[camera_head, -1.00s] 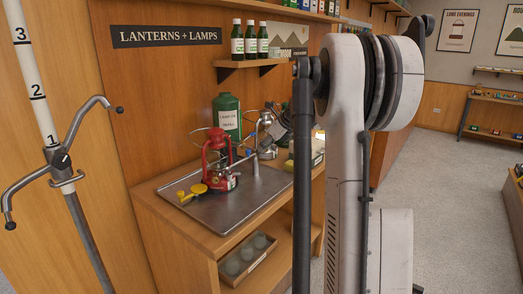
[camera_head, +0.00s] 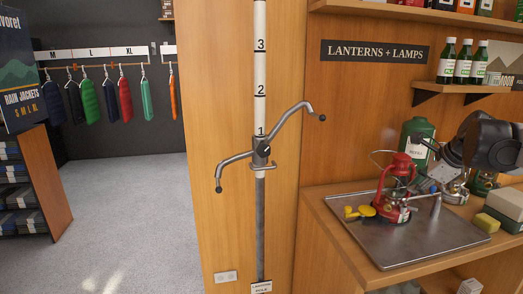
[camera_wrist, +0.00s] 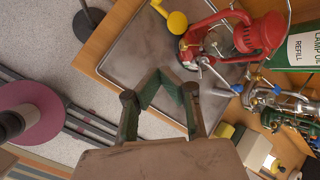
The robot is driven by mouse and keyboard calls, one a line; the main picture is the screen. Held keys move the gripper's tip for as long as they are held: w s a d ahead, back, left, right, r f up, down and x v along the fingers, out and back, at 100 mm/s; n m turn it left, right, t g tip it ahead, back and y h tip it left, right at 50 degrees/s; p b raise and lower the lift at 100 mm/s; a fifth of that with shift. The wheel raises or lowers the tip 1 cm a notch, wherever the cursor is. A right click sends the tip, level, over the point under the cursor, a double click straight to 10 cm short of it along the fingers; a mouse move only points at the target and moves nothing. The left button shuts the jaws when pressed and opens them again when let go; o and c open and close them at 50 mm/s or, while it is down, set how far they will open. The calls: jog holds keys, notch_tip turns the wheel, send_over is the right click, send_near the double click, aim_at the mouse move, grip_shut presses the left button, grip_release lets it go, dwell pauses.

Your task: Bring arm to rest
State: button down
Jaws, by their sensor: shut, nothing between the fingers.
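My gripper (camera_wrist: 165,90) is shut and empty; its green-padded fingertips meet over the metal tray (camera_wrist: 130,55) in the wrist view. A yellow piece (camera_head: 362,211) lies by the lantern's left side. Most of my arm is outside the head view.
A green refill can (camera_head: 417,135) and silvery lamp parts (camera_wrist: 275,100) stand behind and beside the lantern. A measuring pole (camera_head: 260,200) with bent handles stands left of the counter (camera_head: 340,225). A bottle shelf (camera_head: 450,87) is above. Open floor (camera_head: 130,215) lies left.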

jog(key=s+a+f+n, duration=0.1)
jog(key=s+a+n, duration=0.75)
jog(key=a, duration=0.25)
jog(key=s+a+f+n, duration=0.2)
jog(key=s+a+n, duration=0.65)
jog(key=a, duration=0.35)
jog(key=s+a+f+n+h, duration=0.1)
jog(key=s+a+f+n, duration=0.3)
jog(key=s+n, duration=0.3)
jog(key=shift+s+a+f+t, duration=0.3)
jog(key=shift+s+f, duration=0.3)
jog(key=shift+s, duration=0.6)
